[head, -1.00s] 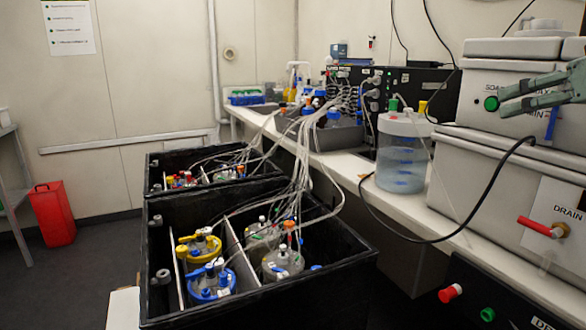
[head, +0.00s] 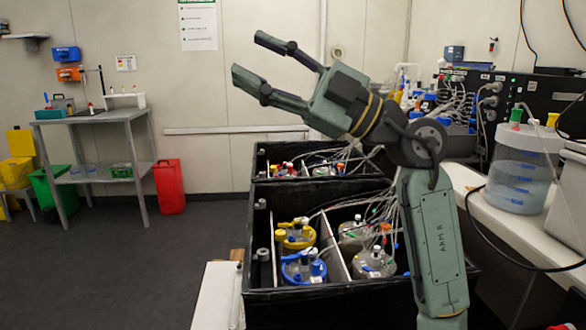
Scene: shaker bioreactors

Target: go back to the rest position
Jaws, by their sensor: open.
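My gripper (head: 262,64) is in the head view, raised in front of the back wall and above the black shaker boxes. Its two fingers are spread apart and point up and to the left. Nothing is between them. My arm rises from the lower right and bends at the wrist joint, covering part of the boxes and the bench behind. The near black shaker box (head: 330,300) holds several vessels, among them one with a yellow collar (head: 297,235) and one with a blue collar (head: 303,267). The far black box (head: 262,163) stands behind it.
A white bench (head: 505,215) on the right carries a large clear bottle (head: 523,170) and dark tube-connected units (head: 505,95). On the left stand a grey table (head: 95,118), a red bin (head: 168,187) and a green bin (head: 55,195). The floor (head: 130,265) at left is clear.

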